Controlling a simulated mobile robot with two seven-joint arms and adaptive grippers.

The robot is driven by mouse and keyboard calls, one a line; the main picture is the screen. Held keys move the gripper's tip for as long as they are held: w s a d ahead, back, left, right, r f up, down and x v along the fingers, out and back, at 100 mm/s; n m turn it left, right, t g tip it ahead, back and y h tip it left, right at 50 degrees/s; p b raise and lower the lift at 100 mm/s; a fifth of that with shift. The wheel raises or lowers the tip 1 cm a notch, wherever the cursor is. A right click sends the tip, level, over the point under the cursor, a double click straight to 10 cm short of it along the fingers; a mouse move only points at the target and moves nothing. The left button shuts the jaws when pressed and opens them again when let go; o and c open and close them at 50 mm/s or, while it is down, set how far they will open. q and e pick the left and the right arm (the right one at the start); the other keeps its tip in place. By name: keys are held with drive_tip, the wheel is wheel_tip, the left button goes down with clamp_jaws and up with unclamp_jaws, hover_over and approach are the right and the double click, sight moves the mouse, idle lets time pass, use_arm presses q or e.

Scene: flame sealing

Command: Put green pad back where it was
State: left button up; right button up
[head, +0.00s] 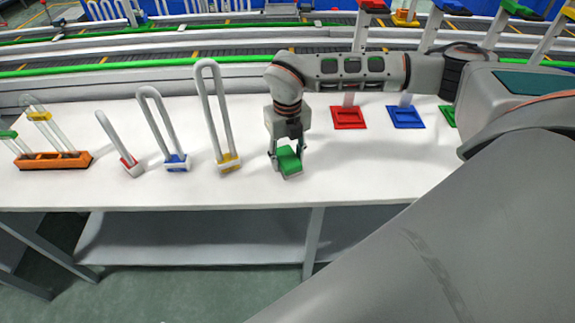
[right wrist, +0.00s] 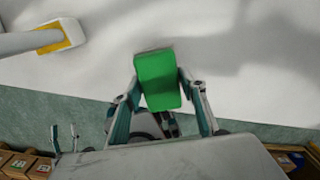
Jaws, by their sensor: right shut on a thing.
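My right gripper (head: 288,165) is shut on the green pad (head: 289,160), pointing down over the white table (head: 340,185) near its front edge. In the right wrist view the green pad (right wrist: 158,80) sits between the two fingers of the right gripper (right wrist: 160,95). A gap between pad and table cannot be judged for sure. A green square base (head: 449,115) shows at the right of the table, partly hidden behind my right arm. My left gripper is not in view.
Left of the gripper stand U-shaped tubes on yellow (head: 228,163), blue (head: 177,162) and red (head: 131,166) bases. An orange rack (head: 55,161) is at the far left. Red (head: 348,118) and blue (head: 405,117) square bases with posts stand to the right. Conveyors run behind.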

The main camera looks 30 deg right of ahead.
sight(287, 166)
drive_tip(key=shift+f, duration=1.7)
drive_tip(key=shift+f, duration=0.1)
drive_tip(key=o, duration=1.1)
wheel_tip(287, 166, up, 12)
drive_tip(key=shift+r, duration=0.15)
drive_tip(key=shift+s, duration=0.1)
